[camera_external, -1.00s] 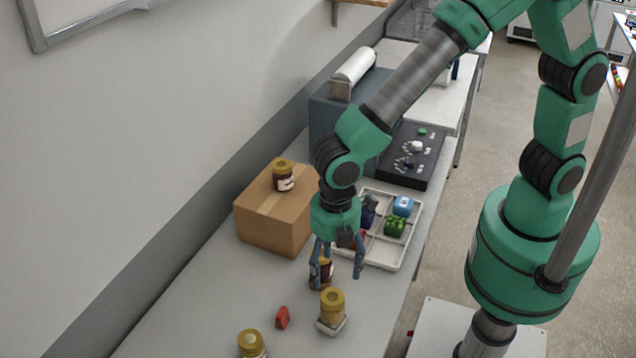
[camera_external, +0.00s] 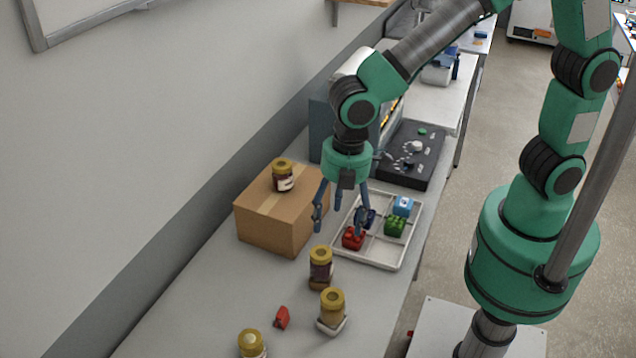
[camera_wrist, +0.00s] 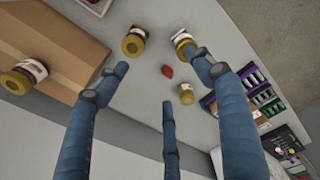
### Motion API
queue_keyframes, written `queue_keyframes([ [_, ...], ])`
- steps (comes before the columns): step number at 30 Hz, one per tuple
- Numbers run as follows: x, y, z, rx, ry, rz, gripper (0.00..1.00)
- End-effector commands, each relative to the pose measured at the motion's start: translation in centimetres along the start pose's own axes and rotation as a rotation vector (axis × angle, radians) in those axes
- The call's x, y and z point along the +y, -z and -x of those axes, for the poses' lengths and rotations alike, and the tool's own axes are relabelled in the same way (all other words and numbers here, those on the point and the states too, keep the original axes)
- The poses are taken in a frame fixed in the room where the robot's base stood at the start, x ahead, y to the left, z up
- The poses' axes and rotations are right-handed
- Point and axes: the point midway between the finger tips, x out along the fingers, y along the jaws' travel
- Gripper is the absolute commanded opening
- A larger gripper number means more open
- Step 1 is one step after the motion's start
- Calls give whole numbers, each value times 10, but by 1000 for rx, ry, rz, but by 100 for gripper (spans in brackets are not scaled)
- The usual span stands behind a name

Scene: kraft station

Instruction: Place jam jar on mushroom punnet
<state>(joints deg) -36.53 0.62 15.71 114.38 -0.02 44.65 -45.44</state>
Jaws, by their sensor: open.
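I cannot tell for certain which base is the mushroom punnet. A third jar (camera_external: 283,176) stands on a cardboard box (camera_external: 270,222), and a fourth (camera_external: 251,343) is at the bottom edge. My gripper (camera_external: 340,226) is open and empty, above and behind the first jar, apart from it.
A white divided tray (camera_external: 374,264) with red, green and blue items lies right of my gripper. A small red object (camera_external: 282,318) lies near the jars. A dark control panel (camera_external: 413,155) stands behind the tray. The table's left front area is clear.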

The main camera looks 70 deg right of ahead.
Motion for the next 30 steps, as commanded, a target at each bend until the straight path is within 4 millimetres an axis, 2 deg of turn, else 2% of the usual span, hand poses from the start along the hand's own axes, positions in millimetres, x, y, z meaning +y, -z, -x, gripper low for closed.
queue_keyframes([
  [1, 6, -17, 18, 13, -17, -59, 68],
  [6, 16, -71, 65, 49, -62, -255, 68],
  [14, 11, -153, 125, 107, -132, -555, 68],
  [21, -10, -223, 168, 167, -198, -828, 68],
  [30, -54, -298, 203, 250, -282, -1160, 68],
])
